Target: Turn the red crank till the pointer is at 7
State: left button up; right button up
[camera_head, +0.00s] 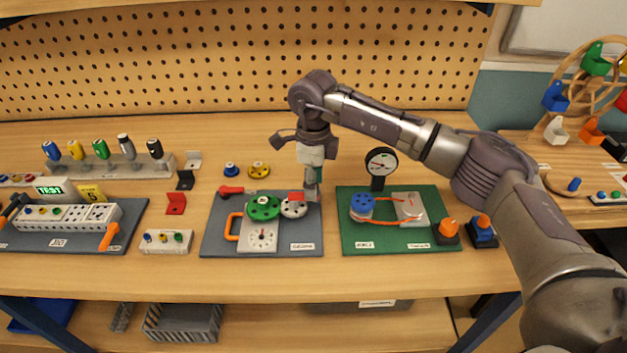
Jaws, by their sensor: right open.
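The dark grey gears board (220,247) lies mid-bench. On it are a green gear (263,206), a pale wheel (292,210) with a red block-shaped part (296,197) on top, and a white dial (261,238) in front. The dial's pointer is too small to read. A red lever-like piece (231,190) lies at the board's back left corner; I cannot tell for sure which red part is the crank. My right gripper (311,192) is open, pointing down at the board's back right, just right of the red block. Contact is unclear. My left gripper is out of view.
A green board (390,243) with a blue pulley (362,206) and a gauge (381,163) sits close on the right. An orange handle (232,227) stands at the gears board's left. A white block (166,241) lies further left. The bench front is clear.

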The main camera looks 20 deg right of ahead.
jog(key=shift+f, duration=0.25)
grip_shut()
jog(key=shift+s, duration=0.1)
